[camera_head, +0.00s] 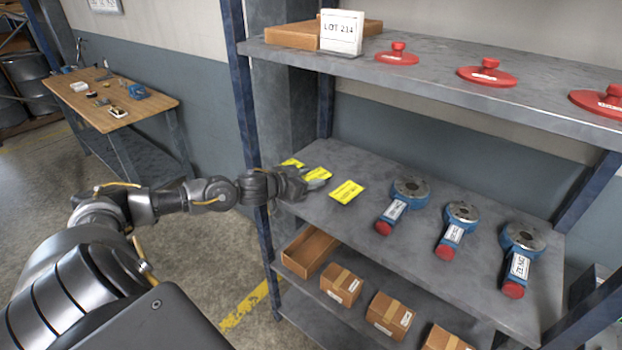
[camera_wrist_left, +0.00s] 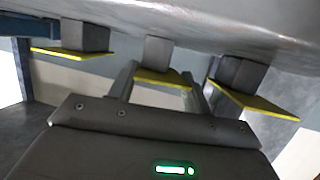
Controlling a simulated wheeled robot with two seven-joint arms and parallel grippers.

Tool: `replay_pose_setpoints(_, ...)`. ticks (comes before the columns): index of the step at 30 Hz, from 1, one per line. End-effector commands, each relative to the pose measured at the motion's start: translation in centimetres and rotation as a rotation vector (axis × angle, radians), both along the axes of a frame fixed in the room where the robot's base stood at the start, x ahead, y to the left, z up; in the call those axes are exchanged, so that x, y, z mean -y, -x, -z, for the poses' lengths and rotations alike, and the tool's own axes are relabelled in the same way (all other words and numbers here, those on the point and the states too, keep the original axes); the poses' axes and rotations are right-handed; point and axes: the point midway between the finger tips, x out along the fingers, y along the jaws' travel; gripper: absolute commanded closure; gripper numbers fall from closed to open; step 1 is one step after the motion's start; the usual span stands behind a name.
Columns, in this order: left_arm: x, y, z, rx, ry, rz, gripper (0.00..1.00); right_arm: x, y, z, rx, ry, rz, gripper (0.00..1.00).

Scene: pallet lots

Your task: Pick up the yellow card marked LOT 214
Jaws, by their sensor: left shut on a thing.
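Three yellow cards lie in a row on the middle shelf: one at the far left (camera_head: 292,163), a middle one (camera_head: 318,174) and a right one (camera_head: 346,191). Their print is too small to read. My left gripper (camera_head: 313,183) is at the middle card. In the left wrist view, which is upside down, its fingers stand on both sides of the middle card (camera_wrist_left: 163,77), and it is shut on that card. Each card there sits on a small grey block. A white sign (camera_head: 341,32) on the top shelf reads LOT 214. My right gripper is out of view.
Blue tools with red ends (camera_head: 396,204) lie right of the cards. Red lids (camera_head: 486,74) and a wooden tray (camera_head: 293,36) are on the top shelf. Cardboard boxes (camera_head: 341,285) sit below. A blue rack post (camera_head: 243,110) stands close to my left arm.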

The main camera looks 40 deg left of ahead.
Motion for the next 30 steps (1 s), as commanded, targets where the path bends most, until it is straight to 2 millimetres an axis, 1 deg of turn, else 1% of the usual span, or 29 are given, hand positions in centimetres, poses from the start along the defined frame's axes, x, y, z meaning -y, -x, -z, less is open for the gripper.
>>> replay_pose_setpoints(4, -0.1, -0.1, -1.4, 0.004, -0.003, 0.000, 0.72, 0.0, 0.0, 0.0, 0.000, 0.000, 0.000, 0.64)
replay_pose_setpoints(7, -0.1, 0.0, -3.0, 0.004, -0.004, 0.001, 0.72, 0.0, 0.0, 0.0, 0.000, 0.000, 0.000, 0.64)
replay_pose_setpoints(11, -0.1, 0.0, -6.2, 0.007, -0.005, 0.000, 0.72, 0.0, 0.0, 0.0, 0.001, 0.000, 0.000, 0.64)
replay_pose_setpoints(12, 0.0, -0.1, -7.3, 0.008, -0.004, 0.001, 0.72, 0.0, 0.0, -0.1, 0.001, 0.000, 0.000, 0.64)
replay_pose_setpoints(18, -0.1, 0.0, -12.7, 0.008, -0.003, -0.002, 0.72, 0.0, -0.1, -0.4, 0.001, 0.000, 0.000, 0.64)
replay_pose_setpoints(21, 0.0, -0.1, -14.7, 0.007, -0.003, 0.001, 0.72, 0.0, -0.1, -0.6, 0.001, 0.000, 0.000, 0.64)
replay_pose_setpoints(25, 0.0, -0.1, -16.6, 0.004, -0.001, 0.001, 0.72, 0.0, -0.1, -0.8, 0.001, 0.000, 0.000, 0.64)
replay_pose_setpoints(30, 0.0, 0.0, -17.7, 0.002, -0.001, -0.001, 0.72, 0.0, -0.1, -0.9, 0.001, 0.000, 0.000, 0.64)
